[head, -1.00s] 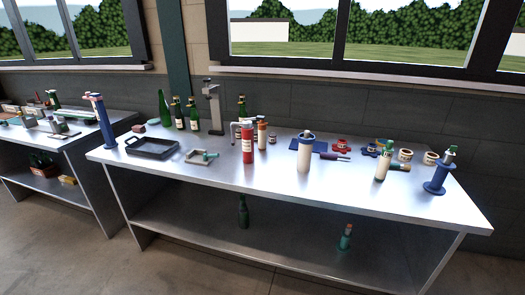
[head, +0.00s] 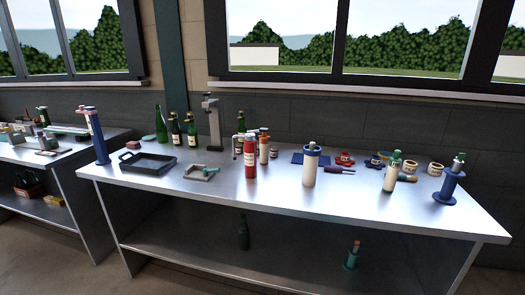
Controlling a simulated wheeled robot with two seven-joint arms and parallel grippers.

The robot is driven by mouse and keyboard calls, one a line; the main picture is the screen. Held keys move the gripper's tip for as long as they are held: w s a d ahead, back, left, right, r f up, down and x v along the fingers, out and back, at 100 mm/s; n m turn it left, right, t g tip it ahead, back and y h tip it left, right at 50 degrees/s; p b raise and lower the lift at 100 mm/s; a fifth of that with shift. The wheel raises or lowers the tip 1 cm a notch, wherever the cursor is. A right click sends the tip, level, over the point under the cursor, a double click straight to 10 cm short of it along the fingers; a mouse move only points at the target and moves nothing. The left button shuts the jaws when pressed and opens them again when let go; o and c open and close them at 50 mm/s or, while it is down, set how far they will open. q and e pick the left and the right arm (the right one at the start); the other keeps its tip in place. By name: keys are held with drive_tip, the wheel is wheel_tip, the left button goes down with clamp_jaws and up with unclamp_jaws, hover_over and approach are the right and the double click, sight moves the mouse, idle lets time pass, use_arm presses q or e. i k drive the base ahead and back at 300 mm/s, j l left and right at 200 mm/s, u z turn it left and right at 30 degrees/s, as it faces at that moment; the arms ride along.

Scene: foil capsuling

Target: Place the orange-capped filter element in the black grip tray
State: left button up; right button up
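The filter element with an orange cap (head: 264,148) stands upright on the metal bench, just behind and right of a red cylinder that has a white label. Its lower part is partly close to that cylinder in the picture. The black grip tray (head: 147,162) lies flat on the left part of the bench and looks empty. Neither of my grippers shows in the head view.
The red cylinder (head: 250,160), a white blue-topped cylinder (head: 310,168) and a green-topped bottle (head: 391,174) stand on the bench (head: 230,200). Blue stands (head: 95,135) are at both ends. Green bottles (head: 175,130) and a grey post stand behind. The front strip is clear.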

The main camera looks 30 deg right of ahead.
sight(144, 165)
drive_tip(key=i+j+z, duration=0.25)
drive_tip(key=i+j, duration=0.15)
drive_tip(key=j, duration=0.2)
drive_tip(key=i+j+z, duration=0.1)
drive_tip(key=j, duration=0.25)
drive_tip(key=i+j+z, duration=0.1)
drive_tip(key=i+j, duration=0.2)
drive_tip(key=i+j+z, duration=0.1)
drive_tip(key=j, duration=0.3)
drive_tip(key=i+j+z, duration=0.15)
drive_tip(key=j, duration=0.25)
drive_tip(key=i, duration=0.05)
